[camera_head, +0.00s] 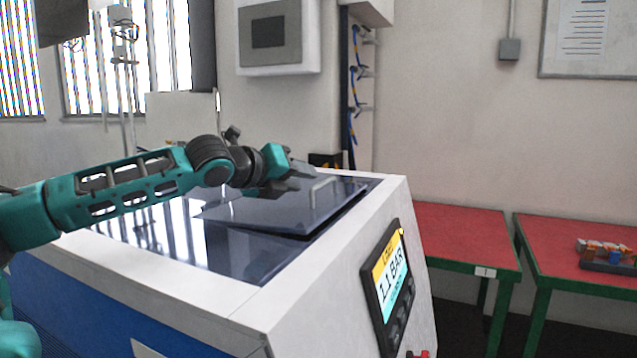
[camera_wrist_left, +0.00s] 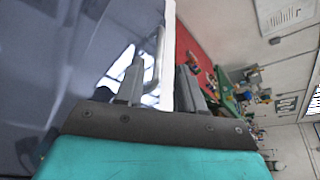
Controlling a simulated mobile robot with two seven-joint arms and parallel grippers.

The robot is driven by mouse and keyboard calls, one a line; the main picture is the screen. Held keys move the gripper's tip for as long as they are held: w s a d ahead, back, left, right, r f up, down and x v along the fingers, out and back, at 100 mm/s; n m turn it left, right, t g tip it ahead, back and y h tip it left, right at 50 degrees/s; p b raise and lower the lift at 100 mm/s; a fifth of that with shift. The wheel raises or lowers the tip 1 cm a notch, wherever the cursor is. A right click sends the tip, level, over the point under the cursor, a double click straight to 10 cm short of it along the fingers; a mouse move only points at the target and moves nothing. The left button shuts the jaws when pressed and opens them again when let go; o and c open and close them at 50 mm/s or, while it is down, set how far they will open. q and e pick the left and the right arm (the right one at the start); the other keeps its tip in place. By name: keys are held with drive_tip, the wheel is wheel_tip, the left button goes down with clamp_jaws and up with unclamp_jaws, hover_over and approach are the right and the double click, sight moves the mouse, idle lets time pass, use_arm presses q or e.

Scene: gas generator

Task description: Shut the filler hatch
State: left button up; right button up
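The filler hatch (camera_head: 285,213) is a dark glossy panel in the top of the white and blue generator (camera_head: 235,303). It sits slightly raised and tilted, with a dark gap along its near right edge. A thin metal handle (camera_head: 314,190) stands on it and also shows in the left wrist view (camera_wrist_left: 156,58). My left gripper (camera_head: 308,170) is just above the hatch, close to the handle. In the left wrist view its two fingers are apart, with the handle close to the left finger. I cannot tell whether they touch. My right gripper is out of view.
The generator's front carries a display (camera_head: 391,281) reading 1.1 BAR. Red-topped tables (camera_head: 455,238) with green legs stand to the right, one bearing a small tray of parts (camera_head: 607,256). A grey-white wall box (camera_head: 278,35) hangs behind. The space above the generator's right side is clear.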

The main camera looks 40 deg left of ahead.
use_arm(q)
drive_tip(key=x, duration=0.7)
drive_tip(key=shift+c, duration=0.5)
clamp_jaws()
